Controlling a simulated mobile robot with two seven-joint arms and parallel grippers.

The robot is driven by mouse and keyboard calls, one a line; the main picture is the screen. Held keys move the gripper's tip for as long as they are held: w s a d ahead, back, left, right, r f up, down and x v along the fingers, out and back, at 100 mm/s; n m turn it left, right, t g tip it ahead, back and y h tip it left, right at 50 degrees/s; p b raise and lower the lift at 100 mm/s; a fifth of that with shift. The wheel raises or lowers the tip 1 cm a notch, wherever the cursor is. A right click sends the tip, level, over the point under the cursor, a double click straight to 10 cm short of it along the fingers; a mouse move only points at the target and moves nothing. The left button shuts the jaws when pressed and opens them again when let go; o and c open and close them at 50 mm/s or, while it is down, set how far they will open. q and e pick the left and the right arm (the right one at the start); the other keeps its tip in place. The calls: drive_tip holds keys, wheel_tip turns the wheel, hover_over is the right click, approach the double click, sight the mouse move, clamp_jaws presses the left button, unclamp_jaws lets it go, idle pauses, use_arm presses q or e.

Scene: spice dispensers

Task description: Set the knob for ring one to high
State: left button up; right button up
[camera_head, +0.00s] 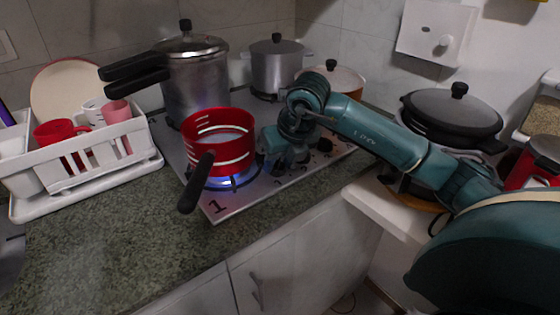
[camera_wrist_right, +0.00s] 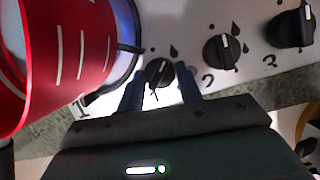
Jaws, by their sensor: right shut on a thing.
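The knob for ring one (camera_wrist_right: 160,73) is round and black, with a pale line pointing roughly up in the right wrist view. It is the leftmost of the knobs there. My right gripper (camera_wrist_right: 160,88) is shut on it, with one dark finger on each side. In the head view my right gripper (camera_head: 283,160) is at the stove's front edge, right of the red pot, and hides the knob. The red pot (camera_head: 232,150) stands on ring one, with a blue flame (camera_head: 231,182) under it. My left gripper is not in view.
Knobs two (camera_wrist_right: 220,51) and three (camera_wrist_right: 291,28) are close on the right. The red pot (camera_wrist_right: 65,55) is close on the left, its black handle (camera_head: 197,182) pointing frontward. A pressure cooker (camera_head: 195,85) stands behind. The counter (camera_head: 110,220) front left is clear.

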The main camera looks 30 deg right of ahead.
drive_tip(key=shift+r+m, duration=0.1)
drive_tip(key=shift+m, duration=0.3)
drive_tip(key=o, duration=0.7)
drive_tip(key=v, duration=1.3)
drive_tip(key=shift+a, duration=0.1)
